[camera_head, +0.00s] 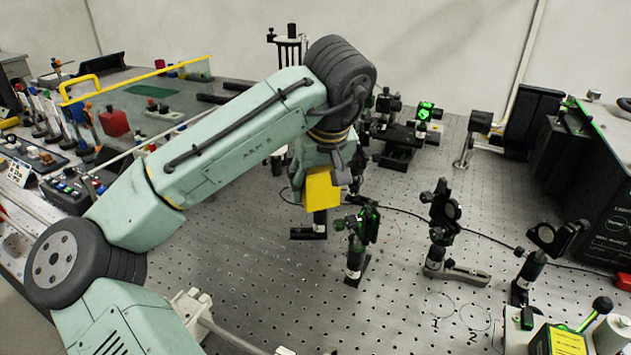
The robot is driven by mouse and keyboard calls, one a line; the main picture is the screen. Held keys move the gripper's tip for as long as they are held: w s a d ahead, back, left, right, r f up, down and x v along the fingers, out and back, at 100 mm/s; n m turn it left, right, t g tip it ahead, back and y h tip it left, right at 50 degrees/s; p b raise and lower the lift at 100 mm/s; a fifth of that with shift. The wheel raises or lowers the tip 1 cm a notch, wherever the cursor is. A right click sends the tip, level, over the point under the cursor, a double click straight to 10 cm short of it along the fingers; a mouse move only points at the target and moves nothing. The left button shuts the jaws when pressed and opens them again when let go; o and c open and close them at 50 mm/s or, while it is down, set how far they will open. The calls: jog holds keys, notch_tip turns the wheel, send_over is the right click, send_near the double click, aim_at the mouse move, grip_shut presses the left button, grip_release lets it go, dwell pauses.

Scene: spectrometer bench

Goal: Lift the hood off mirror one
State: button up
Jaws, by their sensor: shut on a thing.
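The hood (322,190) is a small yellow box in the middle of the bench. A dark post with a foot (320,222) stands directly below it and seems to be mirror one's mount. The mirror itself does not show. My gripper (326,168) is at the hood's top, pointing down from my arm, and is shut on it. My arm's last link hides most of the fingers. I cannot tell whether the hood still sits around the mount or hangs just above it.
A mount with green light (360,228) stands close to the hood's right. Other dark mounts (443,222) (540,250) stand further right. A stage with a green-lit optic (425,110) is behind. A dark cable crosses the perforated bench (260,285). The front middle is clear.

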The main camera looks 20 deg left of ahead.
jog(key=shift+r, duration=0.2)
jog(key=shift+c, duration=0.2)
jog(key=shift+r+p, duration=1.05)
jog(key=shift+r, duration=0.8)
jog(key=shift+w+r, duration=0.1)
jog(key=shift+a+r, duration=0.1)
jog(key=shift+r, duration=1.8)
jog(key=shift+r, duration=0.25)
